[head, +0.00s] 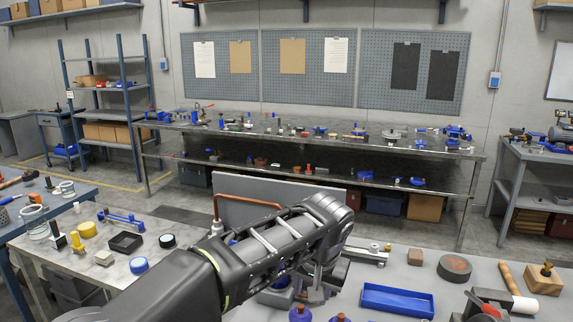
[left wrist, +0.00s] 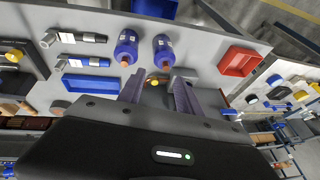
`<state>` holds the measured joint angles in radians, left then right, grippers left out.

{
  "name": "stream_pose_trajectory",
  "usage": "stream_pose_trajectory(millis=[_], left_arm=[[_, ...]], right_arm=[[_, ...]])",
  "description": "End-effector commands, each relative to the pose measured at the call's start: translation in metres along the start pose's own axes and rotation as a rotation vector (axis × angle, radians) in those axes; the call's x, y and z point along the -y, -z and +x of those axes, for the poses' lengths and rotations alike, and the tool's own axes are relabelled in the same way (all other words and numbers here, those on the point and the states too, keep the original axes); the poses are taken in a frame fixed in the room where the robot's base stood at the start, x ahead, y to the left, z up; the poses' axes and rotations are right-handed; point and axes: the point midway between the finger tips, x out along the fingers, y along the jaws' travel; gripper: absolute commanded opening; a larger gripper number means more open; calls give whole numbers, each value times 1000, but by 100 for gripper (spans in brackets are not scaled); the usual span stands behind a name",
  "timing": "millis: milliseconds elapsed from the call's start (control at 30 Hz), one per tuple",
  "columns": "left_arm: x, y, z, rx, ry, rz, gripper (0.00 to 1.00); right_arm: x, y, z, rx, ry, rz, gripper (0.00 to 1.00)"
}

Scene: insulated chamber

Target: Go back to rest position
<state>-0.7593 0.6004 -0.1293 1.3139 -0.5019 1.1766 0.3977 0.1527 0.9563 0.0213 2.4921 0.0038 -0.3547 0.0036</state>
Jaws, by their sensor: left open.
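My left arm reaches in from the lower left of the head view and bends down at the wrist over the grey table (head: 455,302). Its gripper is largely hidden behind the arm there. In the left wrist view, my left gripper (left wrist: 158,90) is open, its two fingers apart. A small yellow-orange item (left wrist: 153,80) shows beyond the gap between them; I cannot tell its distance. Nothing is visibly held. My right gripper is not in view.
Two purple-blue bottles (left wrist: 127,47) stand near the fingers. A red tray (left wrist: 239,61) is beyond the bottles. A side table (head: 185,228) with small items stands left.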

Motion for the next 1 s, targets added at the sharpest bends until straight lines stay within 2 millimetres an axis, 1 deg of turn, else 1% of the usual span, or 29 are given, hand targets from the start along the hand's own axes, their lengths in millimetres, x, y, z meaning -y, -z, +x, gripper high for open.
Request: stream_pose_trajectory(millis=[133, 267, 367, 467, 500, 567, 600, 667, 700, 733, 767, 800, 867, 900, 1000], left_arm=[[-2, -11, 32, 25, -31, 7, 41], [-4, -27, 74, 56, -72, 10, 41], [-5, -46, 111, 85, -113, 7, 41], [-8, -76, 156, 119, -168, -9, 41], [-9, -92, 176, 136, -194, -20, 41], [-11, -124, 209, 165, -240, -48, 41], [-14, -149, 232, 184, -274, -75, 41], [-18, -190, 261, 209, -325, -125, 41], [-21, -219, 277, 224, -355, -166, 41], [-24, -242, 288, 235, -376, -200, 41], [-27, -264, 297, 245, -395, -235, 41], [-32, -294, 306, 257, -416, -285, 41], [-38, -337, 313, 272, -436, -361, 41], [-42, -362, 315, 279, -443, -408, 41], [-49, -412, 311, 294, -445, -506, 41]], right_arm=[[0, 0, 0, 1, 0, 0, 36], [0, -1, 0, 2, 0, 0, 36], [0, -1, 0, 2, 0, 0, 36], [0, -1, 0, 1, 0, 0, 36], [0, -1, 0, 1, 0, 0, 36], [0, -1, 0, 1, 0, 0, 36], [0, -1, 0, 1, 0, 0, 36], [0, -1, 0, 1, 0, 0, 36], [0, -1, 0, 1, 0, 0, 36], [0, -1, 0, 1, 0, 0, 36], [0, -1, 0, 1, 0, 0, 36], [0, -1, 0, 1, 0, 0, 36], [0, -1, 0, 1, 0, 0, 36], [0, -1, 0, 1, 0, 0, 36], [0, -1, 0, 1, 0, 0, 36]])
